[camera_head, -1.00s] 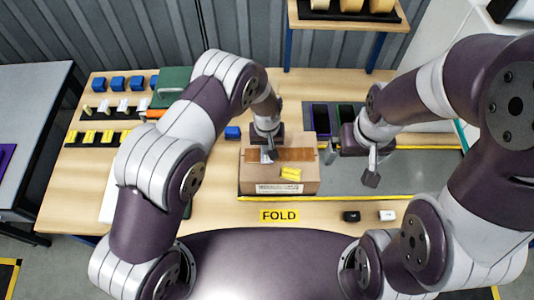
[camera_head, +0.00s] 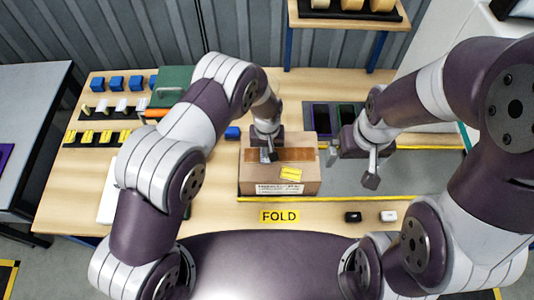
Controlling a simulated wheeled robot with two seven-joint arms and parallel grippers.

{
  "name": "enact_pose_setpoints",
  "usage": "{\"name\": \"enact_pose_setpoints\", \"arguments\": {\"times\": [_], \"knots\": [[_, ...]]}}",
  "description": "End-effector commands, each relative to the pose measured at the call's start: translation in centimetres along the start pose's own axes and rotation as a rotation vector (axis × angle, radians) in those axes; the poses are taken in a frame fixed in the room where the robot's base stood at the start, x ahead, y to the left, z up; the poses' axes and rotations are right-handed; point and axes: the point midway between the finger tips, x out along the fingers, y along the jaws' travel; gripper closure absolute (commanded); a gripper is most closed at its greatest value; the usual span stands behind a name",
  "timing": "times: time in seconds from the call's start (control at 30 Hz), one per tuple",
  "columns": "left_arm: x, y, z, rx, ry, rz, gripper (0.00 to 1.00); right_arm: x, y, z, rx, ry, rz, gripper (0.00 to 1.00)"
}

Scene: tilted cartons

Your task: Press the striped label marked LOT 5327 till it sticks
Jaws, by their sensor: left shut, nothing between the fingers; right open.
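A brown carton (camera_head: 308,183) with brown tape across its top stands on the table in front of me. A yellow label (camera_head: 291,174) lies on its top near the front edge, and a white printed label (camera_head: 279,188) is on its front face. The print is too small to read, so I cannot tell which is LOT 5327. My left gripper (camera_head: 267,156) is shut and empty, low over the carton's top left of the yellow label; a pale patch shows by its fingertips. I cannot tell whether it touches. My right gripper (camera_head: 350,167) is open and empty, right of the carton.
A yellow FOLD sign (camera_head: 279,216) lies in front of the carton. A black item (camera_head: 353,217) and a white item (camera_head: 389,216) lie to its right. Blue, white and yellow parts and a green case (camera_head: 173,84) are at the left. Dark trays (camera_head: 320,117) stand behind.

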Motion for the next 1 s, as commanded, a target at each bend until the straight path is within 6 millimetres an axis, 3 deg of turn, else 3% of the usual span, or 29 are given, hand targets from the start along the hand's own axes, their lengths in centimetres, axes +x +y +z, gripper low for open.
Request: {"name": "enact_pose_setpoints", "arguments": {"times": [0.27,0.7,1.0], "knots": [[-0.9,0.0,0.0,0.000,-0.001,0.000,1.00,-0.7,0.0,-0.1,0.000,0.000,0.000,0.00],[-6.9,0.0,0.0,0.000,0.000,0.000,1.00,-4.5,0.0,-0.5,0.000,0.000,0.000,0.00],[-7.0,0.0,0.0,0.000,-0.001,-0.001,1.00,-4.4,0.0,-0.5,0.000,0.000,0.000,0.00]]}}
